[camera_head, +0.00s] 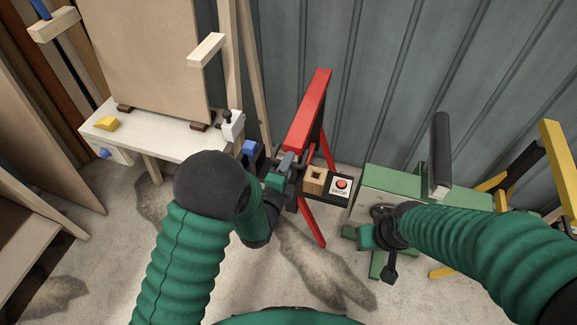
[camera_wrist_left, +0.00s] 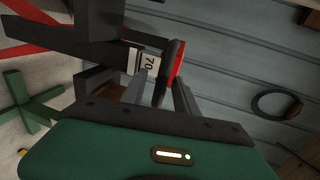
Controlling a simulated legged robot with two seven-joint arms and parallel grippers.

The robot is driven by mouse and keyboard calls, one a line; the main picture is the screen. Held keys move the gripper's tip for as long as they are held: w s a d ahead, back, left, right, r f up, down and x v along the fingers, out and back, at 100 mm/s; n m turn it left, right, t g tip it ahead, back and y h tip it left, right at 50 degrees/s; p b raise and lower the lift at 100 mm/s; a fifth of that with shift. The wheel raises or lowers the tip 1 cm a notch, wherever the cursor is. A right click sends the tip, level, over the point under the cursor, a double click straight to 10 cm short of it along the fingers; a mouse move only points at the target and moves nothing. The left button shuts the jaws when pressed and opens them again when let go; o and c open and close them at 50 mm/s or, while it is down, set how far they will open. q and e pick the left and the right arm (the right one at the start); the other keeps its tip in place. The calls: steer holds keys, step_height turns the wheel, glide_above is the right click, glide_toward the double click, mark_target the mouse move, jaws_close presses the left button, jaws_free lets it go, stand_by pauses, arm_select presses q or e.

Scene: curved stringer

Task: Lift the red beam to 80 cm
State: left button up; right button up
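The red beam (camera_head: 308,110) is a narrow red bar. It tops a stand with splayed red legs and a dark upright in front of the metal wall. My left gripper (camera_head: 288,168) is at the near end of this stand. In the left wrist view its two grey fingers (camera_wrist_left: 162,92) are apart, with a red and black piece (camera_wrist_left: 172,68) just beyond and between them. I see no clear grip on it. A label reading 70 (camera_wrist_left: 150,62) shows beside the fingers on a dark part. My right gripper (camera_head: 380,236) is low beside the green stand; its fingers are unclear.
A wooden block (camera_head: 314,180) and a red button box (camera_head: 341,186) are right of my left gripper. A green stand (camera_head: 385,185) with a black roller (camera_head: 440,155) stands at right. A white bench (camera_head: 160,135) with a board is at left. Open floor lies in front.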

arm_select(q)
steer(key=shift+w, duration=0.35)
steer(key=shift+a, duration=0.1)
steer(key=c, duration=0.7)
jaws_close()
steer(key=shift+s+f, duration=0.15)
steer(key=shift+f, duration=0.05)
